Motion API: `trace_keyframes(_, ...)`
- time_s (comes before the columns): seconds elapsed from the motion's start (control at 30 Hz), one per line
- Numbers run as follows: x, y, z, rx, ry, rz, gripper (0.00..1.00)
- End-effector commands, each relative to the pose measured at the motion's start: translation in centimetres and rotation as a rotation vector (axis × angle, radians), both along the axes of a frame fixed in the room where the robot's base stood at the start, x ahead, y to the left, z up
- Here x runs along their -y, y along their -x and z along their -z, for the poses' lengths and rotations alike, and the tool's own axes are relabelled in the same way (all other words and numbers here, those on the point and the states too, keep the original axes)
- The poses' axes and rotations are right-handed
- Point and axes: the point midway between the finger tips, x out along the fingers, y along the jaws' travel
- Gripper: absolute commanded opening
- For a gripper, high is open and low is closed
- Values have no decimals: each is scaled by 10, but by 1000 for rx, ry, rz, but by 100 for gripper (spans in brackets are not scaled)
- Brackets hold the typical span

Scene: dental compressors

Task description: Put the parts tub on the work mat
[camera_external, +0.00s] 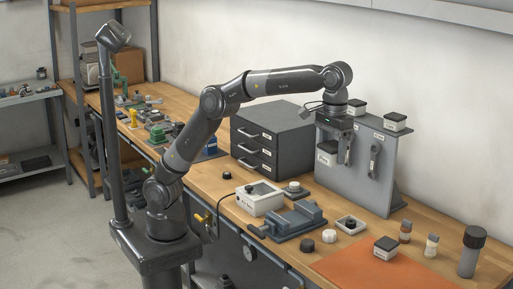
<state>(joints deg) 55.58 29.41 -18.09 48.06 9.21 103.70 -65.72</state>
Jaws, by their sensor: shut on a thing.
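The work mat appears as an orange sheet (350,268) at the front right of the wooden bench. My gripper (337,152) points down in front of the grey upright panel, well above the bench. It is shut on a small white tub with a dark top (326,156), which looks like the parts tub; its label is too small to read. The fingers partly hide it.
Small bottles (431,246) and a dark-capped cylinder (470,252) stand right. The mat's front is clear.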

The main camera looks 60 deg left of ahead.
Motion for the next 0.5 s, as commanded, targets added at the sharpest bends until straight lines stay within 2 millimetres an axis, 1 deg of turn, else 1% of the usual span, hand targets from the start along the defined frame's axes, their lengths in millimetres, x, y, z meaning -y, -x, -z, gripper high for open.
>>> trace_keyframes(0.03, -7, -12, -1, 1, 1, -20, 33)
trace_keyframes(0.07, -11, -18, -1, 1, 0, -30, 33)
trace_keyframes(0.17, -28, -46, -1, 2, -1, -76, 33)
trace_keyframes(0.27, -52, -79, -1, 5, -3, -133, 33)
trace_keyframes(0.3, -64, -94, -1, 6, -3, -160, 33)
trace_keyframes(0.37, -84, -117, -1, 7, -4, -204, 33)
trace_keyframes(0.4, -98, -133, -1, 7, -4, -233, 33)
trace_keyframes(0.47, -121, -155, -1, 7, -6, -278, 33)
trace_keyframes(0.5, -136, -169, -1, 7, -7, -308, 33)
